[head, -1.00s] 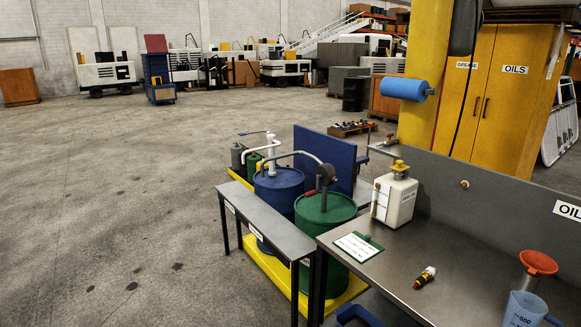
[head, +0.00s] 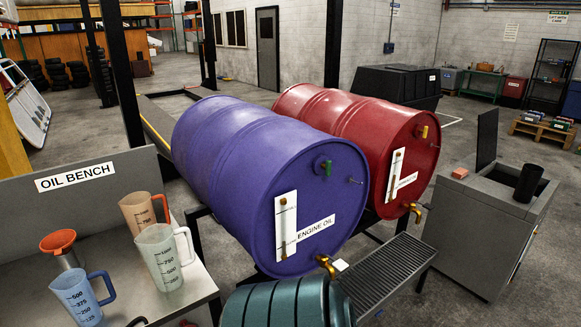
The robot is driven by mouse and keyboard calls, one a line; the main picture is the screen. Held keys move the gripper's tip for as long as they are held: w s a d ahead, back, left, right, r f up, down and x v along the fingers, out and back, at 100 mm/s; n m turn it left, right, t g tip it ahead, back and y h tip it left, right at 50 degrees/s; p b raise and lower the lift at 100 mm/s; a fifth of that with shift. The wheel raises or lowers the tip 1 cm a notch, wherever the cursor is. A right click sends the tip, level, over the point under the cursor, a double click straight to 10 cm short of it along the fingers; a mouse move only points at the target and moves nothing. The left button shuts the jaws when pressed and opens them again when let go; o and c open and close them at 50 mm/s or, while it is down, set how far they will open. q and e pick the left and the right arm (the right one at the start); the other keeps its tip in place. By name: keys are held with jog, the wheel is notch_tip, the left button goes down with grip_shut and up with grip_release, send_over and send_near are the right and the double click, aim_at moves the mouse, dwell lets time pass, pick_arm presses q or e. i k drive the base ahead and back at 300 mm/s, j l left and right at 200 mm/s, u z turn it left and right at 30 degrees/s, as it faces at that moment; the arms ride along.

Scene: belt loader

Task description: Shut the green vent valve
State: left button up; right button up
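The green vent valve (head: 327,168) is a small green lever on the upper face of the purple drum (head: 240,150) labelled ENGINE OIL. The drum lies on its side on a stand. The lever looks roughly vertical; whether that is open or shut I cannot tell. A brass tap (head: 326,265) sits low on the same drum face. Neither of my grippers is in view.
A red drum (head: 350,115) with a yellow lever (head: 424,132) lies behind to the right. A teal ribbed object (head: 290,305) and a grated tray (head: 390,275) are below the drums. Measuring jugs (head: 165,258) stand on the oil bench at left.

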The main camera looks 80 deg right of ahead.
aim_at(328, 166)
jog(key=z, duration=2.5)
